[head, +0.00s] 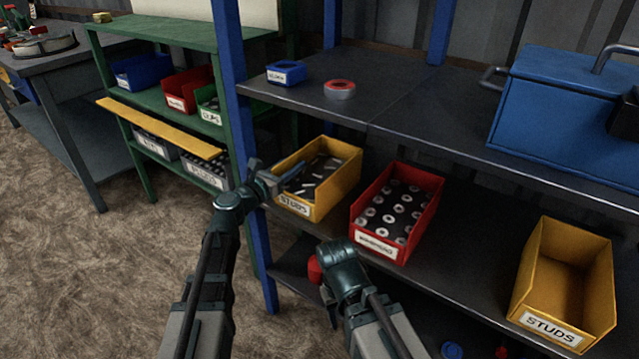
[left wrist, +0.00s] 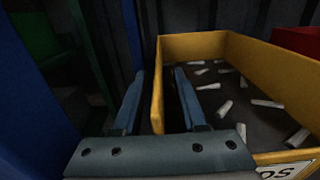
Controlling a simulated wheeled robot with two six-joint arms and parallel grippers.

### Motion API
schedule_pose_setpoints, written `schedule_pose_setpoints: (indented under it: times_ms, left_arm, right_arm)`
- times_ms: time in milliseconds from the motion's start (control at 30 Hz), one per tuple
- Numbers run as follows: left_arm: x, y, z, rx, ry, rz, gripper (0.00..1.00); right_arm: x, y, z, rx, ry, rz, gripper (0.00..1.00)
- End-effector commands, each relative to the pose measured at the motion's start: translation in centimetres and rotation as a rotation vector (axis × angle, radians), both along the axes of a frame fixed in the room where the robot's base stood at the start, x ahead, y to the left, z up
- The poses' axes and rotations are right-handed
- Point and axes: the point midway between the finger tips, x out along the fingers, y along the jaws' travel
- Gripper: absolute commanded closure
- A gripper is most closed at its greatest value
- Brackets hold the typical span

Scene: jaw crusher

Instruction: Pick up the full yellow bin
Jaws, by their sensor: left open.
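I cannot tell whether either finger touches the wall. My right arm's wrist (head: 343,268) is in front of the shelf below the red bin; its fingertips are hidden.
A red bin (head: 368,238) of washers stands close to the right of the full bin. An empty yellow STUDS bin (head: 542,325) is farther right, with free shelf between. A blue post (head: 240,120) rises just left of the full bin. The upper shelf (head: 400,100) overhangs behind.

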Motion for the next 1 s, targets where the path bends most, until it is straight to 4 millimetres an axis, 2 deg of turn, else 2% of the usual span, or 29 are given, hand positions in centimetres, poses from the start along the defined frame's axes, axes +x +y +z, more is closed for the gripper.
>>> schedule_pose_setpoints:
  times_ms: [67, 300, 1000]
  left_arm:
    - [-0.06, 0.03, 0.00, 0.000, 0.000, 0.000, 0.59]
    - [-0.08, 0.04, 0.00, 0.000, 0.000, 0.000, 1.00]
    - [-0.09, 0.05, 0.00, 0.000, 0.000, 0.000, 1.00]
  right_arm:
    - [0.00, 0.00, 0.00, 0.000, 0.000, 0.000, 0.50]
    - [0.00, 0.00, 0.00, 0.000, 0.000, 0.000, 0.50]
    - [0.00, 0.00, 0.00, 0.000, 0.000, 0.000, 0.50]
